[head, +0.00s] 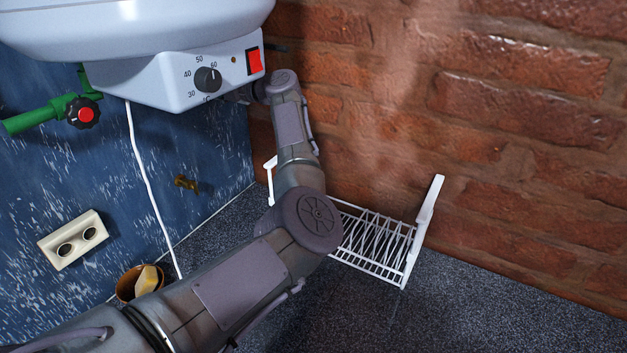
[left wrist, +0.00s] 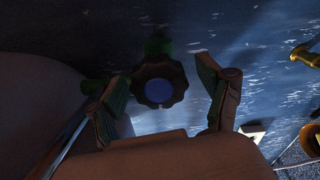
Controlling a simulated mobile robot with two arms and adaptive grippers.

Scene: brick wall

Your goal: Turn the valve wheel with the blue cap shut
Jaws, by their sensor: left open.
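The valve wheel with the blue cap (left wrist: 159,91) shows in the left wrist view, a dark lobed wheel on a green pipe fitting (left wrist: 157,46). My left gripper (left wrist: 165,88) is open, and the wheel appears between its two fingers; I cannot tell whether they touch it. In the head view this wheel and my left gripper are hidden behind the boiler and my own arm. Another valve wheel with a red cap (head: 84,114) sits on a green pipe (head: 36,119) at the left. My right gripper is in neither view.
A white boiler (head: 178,62) with a dial and red switch hangs above my arm. A white cable (head: 145,180) hangs down the blue wall. A socket (head: 73,240), a brass tap (head: 187,183), a brown pot (head: 129,283) and a white dish rack (head: 374,246) are nearby.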

